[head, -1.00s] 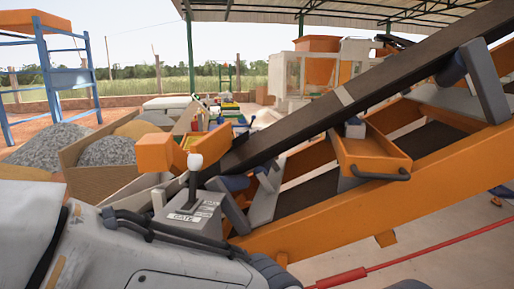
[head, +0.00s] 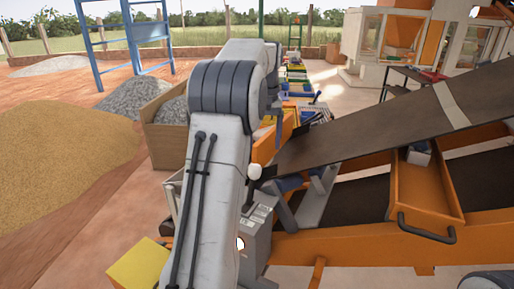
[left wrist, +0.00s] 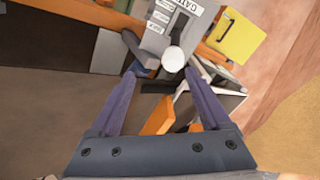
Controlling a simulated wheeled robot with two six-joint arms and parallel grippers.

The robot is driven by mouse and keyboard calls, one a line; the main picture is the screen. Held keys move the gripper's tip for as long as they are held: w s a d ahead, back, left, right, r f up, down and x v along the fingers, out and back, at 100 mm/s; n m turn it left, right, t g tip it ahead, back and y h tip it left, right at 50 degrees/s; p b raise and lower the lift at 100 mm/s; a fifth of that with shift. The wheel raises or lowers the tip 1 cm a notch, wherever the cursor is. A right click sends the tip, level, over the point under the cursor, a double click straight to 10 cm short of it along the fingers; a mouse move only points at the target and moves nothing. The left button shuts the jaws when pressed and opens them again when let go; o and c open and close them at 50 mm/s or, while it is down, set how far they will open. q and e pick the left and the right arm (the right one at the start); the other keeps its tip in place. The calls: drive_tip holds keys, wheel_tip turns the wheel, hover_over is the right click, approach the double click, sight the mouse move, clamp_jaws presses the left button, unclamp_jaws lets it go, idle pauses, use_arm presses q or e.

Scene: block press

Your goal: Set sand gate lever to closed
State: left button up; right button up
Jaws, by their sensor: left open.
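The sand gate lever has a white round knob (head: 254,171) on a dark shaft, standing on a grey box (head: 258,228) beside the conveyor. My left arm partly covers this box in the head view. In the left wrist view the knob (left wrist: 173,60) lies between and just beyond the fingertips of my left gripper (left wrist: 159,75). The gripper is open and empty, with one finger on each side of the knob's line. The grey box (left wrist: 178,22) shows "GATE" lettering and small labels, too small to read fully. My right gripper is not in view.
An orange conveyor frame (head: 370,235) with a dark belt (head: 360,130) runs up to the right. A yellow box (head: 140,265) stands left of the gate box and also shows in the left wrist view (left wrist: 240,38). Sand (head: 60,150) and gravel (head: 133,97) piles lie at the left.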

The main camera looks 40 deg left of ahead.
use_arm(q)
drive_tip(key=shift+s+a+r+n, duration=0.1)
drive_tip(key=shift+a+r+n, duration=0.15)
drive_tip(key=shift+a, duration=0.35)
drive_tip(key=shift+s+a+r+n, duration=0.1)
drive_tip(key=shift+a+r+n, duration=0.1)
drive_tip(key=shift+a, duration=0.35)
drive_tip(key=shift+a+f, duration=0.15)
drive_tip(key=shift+a, duration=0.1)
wheel_tip(320, 180, down, 10)
drive_tip(key=shift+s+f+p, duration=0.1)
drive_tip(key=shift+p, duration=1.1)
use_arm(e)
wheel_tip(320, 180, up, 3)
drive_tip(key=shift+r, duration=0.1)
use_arm(q)
drive_tip(key=shift+c, duration=0.2)
clamp_jaws()
